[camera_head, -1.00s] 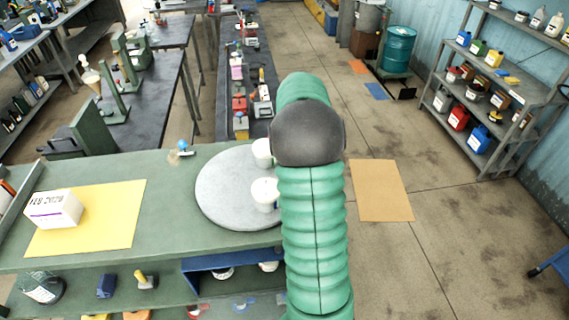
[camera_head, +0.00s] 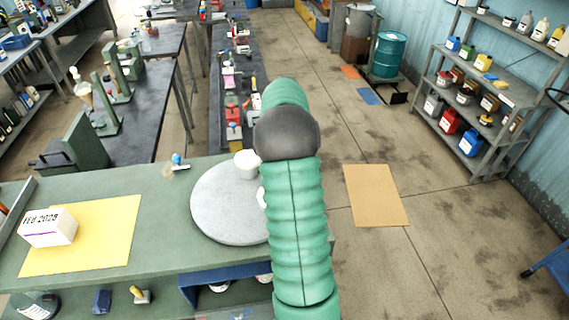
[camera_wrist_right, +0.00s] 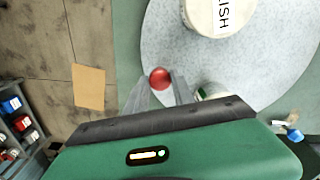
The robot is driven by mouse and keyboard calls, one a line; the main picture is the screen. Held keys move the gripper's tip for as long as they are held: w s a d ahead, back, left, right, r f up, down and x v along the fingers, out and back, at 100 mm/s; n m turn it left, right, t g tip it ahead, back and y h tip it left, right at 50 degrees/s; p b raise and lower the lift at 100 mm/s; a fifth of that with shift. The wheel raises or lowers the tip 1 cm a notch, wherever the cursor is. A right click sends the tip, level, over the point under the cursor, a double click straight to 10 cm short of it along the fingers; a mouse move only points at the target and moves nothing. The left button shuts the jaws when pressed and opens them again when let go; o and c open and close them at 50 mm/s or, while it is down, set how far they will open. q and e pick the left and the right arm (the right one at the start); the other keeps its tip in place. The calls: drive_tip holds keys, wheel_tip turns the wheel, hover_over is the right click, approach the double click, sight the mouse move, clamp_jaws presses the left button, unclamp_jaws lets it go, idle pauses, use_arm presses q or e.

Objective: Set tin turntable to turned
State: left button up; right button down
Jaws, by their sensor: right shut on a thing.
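The tin turntable (camera_head: 222,215) is a round grey speckled disc on the green bench in the head view; it also shows in the right wrist view (camera_wrist_right: 275,60). A white tin (camera_head: 246,163) stands near its far edge. A second white tin (camera_head: 262,198) is mostly hidden behind my right arm. The wrist view shows a tin labelled "...ISH" (camera_wrist_right: 205,18) and another (camera_wrist_right: 212,92) partly behind the gripper. My right gripper (camera_wrist_right: 160,88) is shut on a red ball knob (camera_wrist_right: 160,78) by the turntable's edge. My arm hides this gripper in the head view. My left gripper is out of view.
A yellow mat (camera_head: 110,215) with a white box (camera_head: 47,228) lies on the bench's left. A small blue-topped item (camera_head: 177,160) is near the back edge. Open floor with a tan mat (camera_head: 376,195) is right of the bench.

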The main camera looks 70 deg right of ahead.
drive_tip(key=shift+w+d, duration=0.1)
idle(0.3)
drive_tip(key=c, duration=1.1)
unclamp_jaws()
wheel_tip(320, 180, up, 8)
drive_tip(key=shift+d+r+b, duration=0.1)
drive_tip(key=shift+r+b, duration=0.05)
drive_tip(key=shift+b, duration=0.95)
wheel_tip(320, 180, up, 8)
drive_tip(key=shift+r+p, duration=0.15)
drive_tip(key=shift+p, duration=0.2)
